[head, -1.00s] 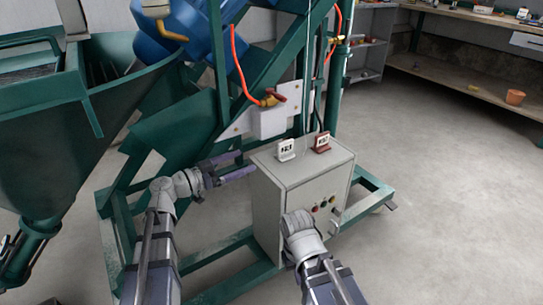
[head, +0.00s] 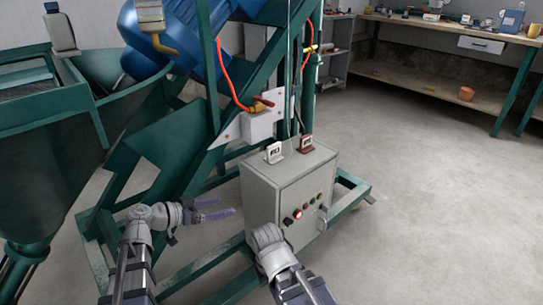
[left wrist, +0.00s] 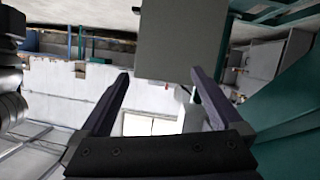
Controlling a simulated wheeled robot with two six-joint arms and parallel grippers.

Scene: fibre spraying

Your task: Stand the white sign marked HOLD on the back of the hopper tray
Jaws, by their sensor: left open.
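A small white sign (head: 273,152) stands on top of the grey control box in the head view; its lettering is too small to read. A dark red sign (head: 305,144) with a white face stands to its right. The green hopper (head: 40,150) is at the left, and its tray edge (head: 30,78) shows at the upper left. My left gripper (head: 228,208) is open and empty, left of the box and below its top. In the left wrist view its two fingers (left wrist: 160,85) are apart with nothing between them. My right gripper's fingers are not visible.
The grey control box (head: 285,195) has buttons, a lit red lamp and a handle on its front. Green frame beams (head: 215,270) surround it. A blue motor (head: 175,40) and an orange hose are above. A workbench (head: 440,35) stands at the back right. The floor at right is clear.

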